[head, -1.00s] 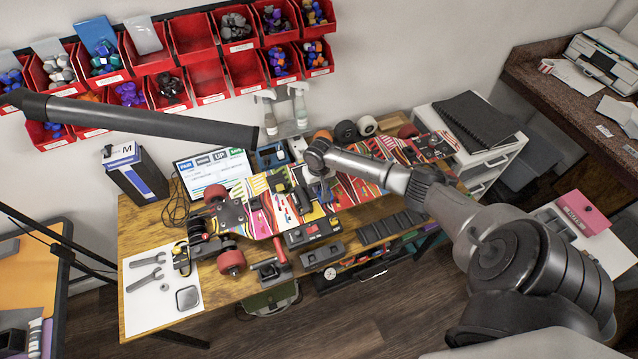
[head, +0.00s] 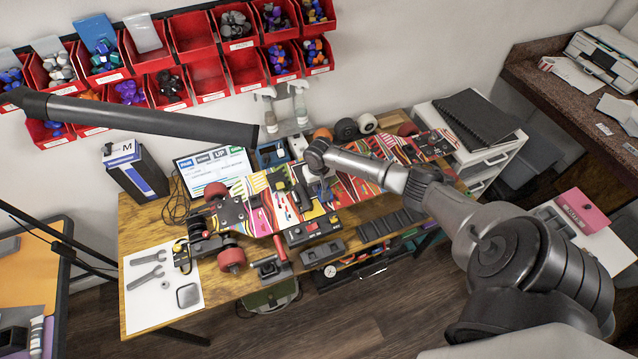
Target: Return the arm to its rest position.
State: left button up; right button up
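My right arm (head: 455,205) comes in from the right and reaches over the workbench (head: 240,290). My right gripper (head: 326,190) is at its end, pointing down over the middle of the colourful skateboard deck (head: 360,188). The gripper is small and seen from above, and its fingers are mostly hidden by the wrist. I cannot tell whether it is open or shut, or whether it touches the deck. My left gripper is not in view.
Red wheels (head: 231,259), a red-handled tool (head: 280,248) and a white sheet with wrenches (head: 140,300) lie at the bench's left and front. Red parts bins (head: 210,82) hang behind. A dark bar (head: 140,122) crosses the upper left. White drawers (head: 495,155) stand at right.

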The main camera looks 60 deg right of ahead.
jog(key=o, duration=0.5)
jog(key=shift+c, duration=1.1)
notch_tip(320, 180, up, 3)
jog(key=p, duration=0.3)
jog(key=shift+r+p, duration=0.15)
jog(key=shift+p, duration=0.2)
notch_tip(320, 180, up, 4)
jog(key=p, duration=0.5)
jog(key=shift+r, duration=0.15)
